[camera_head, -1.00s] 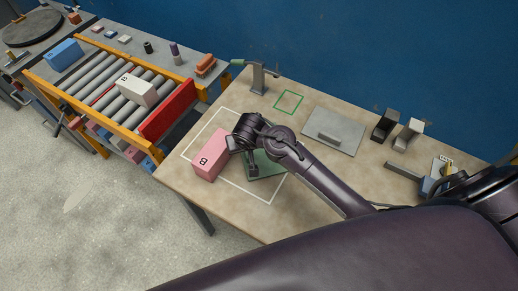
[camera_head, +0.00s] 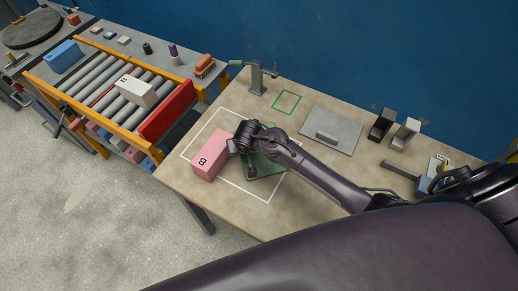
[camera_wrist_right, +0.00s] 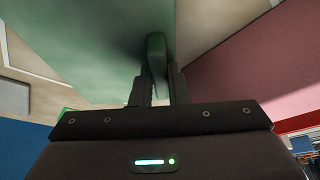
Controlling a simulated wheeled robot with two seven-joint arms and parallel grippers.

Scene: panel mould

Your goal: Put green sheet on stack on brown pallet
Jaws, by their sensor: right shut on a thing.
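The green sheet (camera_head: 264,167) lies at the right part of the white outline on the tan table, partly hidden by my right arm. In the right wrist view, the green sheet (camera_wrist_right: 85,45) fills the upper left, with a raised green grip (camera_wrist_right: 156,50) on it. My right gripper (camera_wrist_right: 160,88) is shut on this grip. In the head view, the fingers are mostly hidden by the wrist. I cannot tell whether the sheet touches the table. I cannot make out a brown pallet or a stack. My left gripper is not in view.
A pink block marked B (camera_head: 210,158) stands close left of my right wrist. A grey plate with a handle (camera_head: 331,130), a green square outline (camera_head: 286,102) and black and white holders (camera_head: 382,124) are farther back. A roller conveyor (camera_head: 112,98) is at the left.

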